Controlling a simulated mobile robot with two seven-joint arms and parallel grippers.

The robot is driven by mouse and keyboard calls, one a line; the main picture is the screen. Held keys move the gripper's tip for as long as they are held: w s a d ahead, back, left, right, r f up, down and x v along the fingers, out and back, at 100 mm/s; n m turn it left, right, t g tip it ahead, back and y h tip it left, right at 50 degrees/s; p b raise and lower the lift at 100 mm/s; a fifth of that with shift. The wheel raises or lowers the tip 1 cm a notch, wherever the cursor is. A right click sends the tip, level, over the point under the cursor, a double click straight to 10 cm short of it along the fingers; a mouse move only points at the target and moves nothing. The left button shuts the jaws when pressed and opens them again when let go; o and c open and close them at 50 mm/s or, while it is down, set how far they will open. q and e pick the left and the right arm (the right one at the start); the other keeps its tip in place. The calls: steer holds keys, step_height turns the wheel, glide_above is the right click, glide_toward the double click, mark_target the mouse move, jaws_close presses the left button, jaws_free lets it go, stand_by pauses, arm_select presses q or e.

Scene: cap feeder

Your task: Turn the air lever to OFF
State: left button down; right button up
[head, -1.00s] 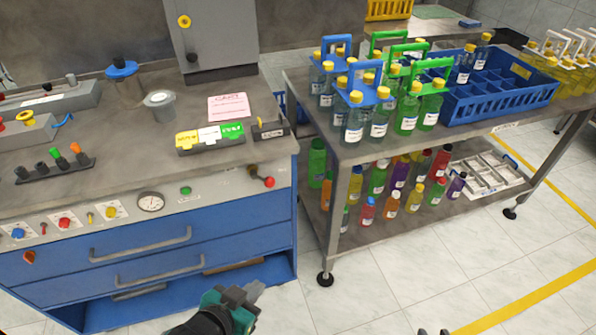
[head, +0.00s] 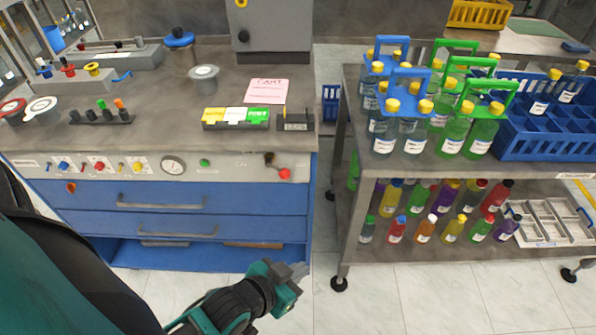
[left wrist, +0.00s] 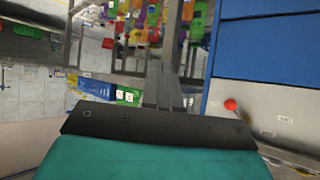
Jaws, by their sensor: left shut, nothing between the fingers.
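The air lever (head: 278,167) is at the right end of the grey panel strip on the blue cabinet. It has a red ball knob on a short arm slanting down to the right. Its red knob also shows at the right of the left wrist view (left wrist: 230,104). The labels near it are too small to read. My left gripper (head: 300,271) is shut and empty, in front of the cabinet's lower right corner, below the lever and apart from it. Its closed fingers show in the left wrist view (left wrist: 165,85). My right gripper is out of view.
The panel also carries a gauge (head: 173,165) and several coloured buttons. Drawer handles (head: 160,203) stick out below. A steel cart (head: 346,190) with bottles and a blue crate (head: 520,150) stands to the right. The floor in front is clear.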

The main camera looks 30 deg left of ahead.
mark_target(278, 169)
arm_select(q)
steer(key=shift+s, duration=0.15)
steer(key=w+a+r+n+g+y+p, duration=0.1)
steer(key=w+a+r+g, duration=0.15)
steer(key=w, duration=0.25)
steer(key=w+a+r+g+y+p, duration=0.1)
steer(key=w+r+g+y+p, duration=0.15)
steer(key=w, duration=0.35)
steer(key=w+a+r+n+g, duration=0.1)
steer(key=r, duration=0.5)
steer(key=w+a+r+n+g+y+p, duration=0.1)
steer(key=a+r+g, duration=0.1)
steer(key=r, duration=0.4)
steer(key=shift+a+r+g, duration=0.15)
steer(key=shift+r+g, duration=0.15)
steer(key=shift+r, duration=0.05)
steer(key=w+a+f, duration=0.4)
steer(key=a+f, duration=0.1)
steer(key=f, duration=0.5)
steer(key=shift+a+f, duration=0.3)
